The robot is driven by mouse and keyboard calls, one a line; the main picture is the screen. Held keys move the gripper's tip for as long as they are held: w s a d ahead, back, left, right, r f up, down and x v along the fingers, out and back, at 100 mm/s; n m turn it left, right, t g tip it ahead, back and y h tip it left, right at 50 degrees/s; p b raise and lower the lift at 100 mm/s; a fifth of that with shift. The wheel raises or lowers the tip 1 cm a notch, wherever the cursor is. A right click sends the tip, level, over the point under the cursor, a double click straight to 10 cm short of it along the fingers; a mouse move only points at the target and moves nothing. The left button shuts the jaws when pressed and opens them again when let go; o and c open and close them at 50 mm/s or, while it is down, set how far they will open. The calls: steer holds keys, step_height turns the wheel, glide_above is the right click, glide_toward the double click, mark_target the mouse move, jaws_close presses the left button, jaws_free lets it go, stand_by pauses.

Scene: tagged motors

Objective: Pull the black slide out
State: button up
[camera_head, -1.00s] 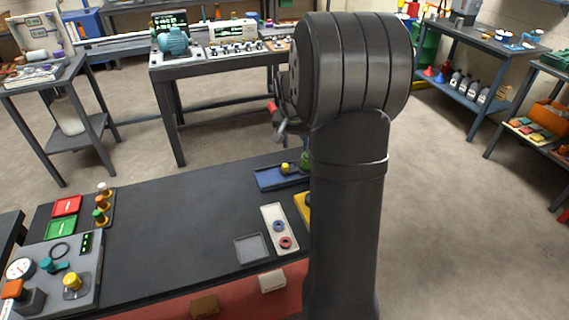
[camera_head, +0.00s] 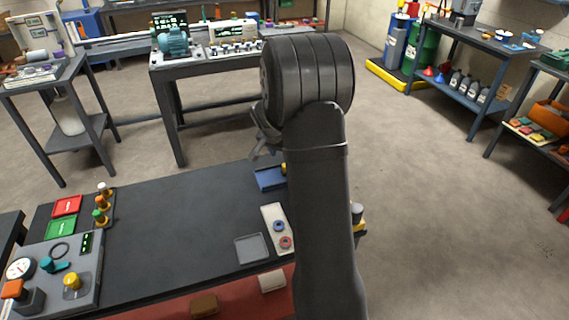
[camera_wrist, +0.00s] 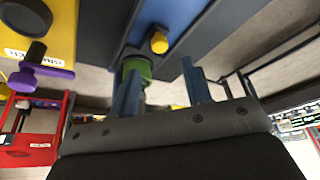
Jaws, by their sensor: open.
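I cannot pick out the black slide with certainty in either view. In the wrist view, a blue fixture (camera_wrist: 195,22) bears a yellow knob (camera_wrist: 158,42) and a green cylinder (camera_wrist: 137,68) with a dark base. My gripper (camera_wrist: 162,72) is open, its two fingers pointing towards the fixture. The left finger overlaps the green cylinder; contact cannot be told. The yellow knob appears between and beyond the fingertips. In the head view, the blue fixture (camera_head: 270,180) lies at the bench's far right edge, partly hidden by my arm, with my gripper (camera_head: 262,150) close behind it.
In the wrist view, a yellow panel (camera_wrist: 60,52) with a black knob (camera_wrist: 25,16) and a purple lever (camera_wrist: 45,76) is at left. A pale plate with rings (camera_head: 272,215) and a grey tray (camera_head: 252,248) lie on the dark bench (camera_head: 170,225). The bench's middle is clear.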

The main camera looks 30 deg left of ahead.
steer(key=x, duration=0.7)
steer(key=shift+w+f, duration=0.1)
steer(key=shift+c, duration=0.4)
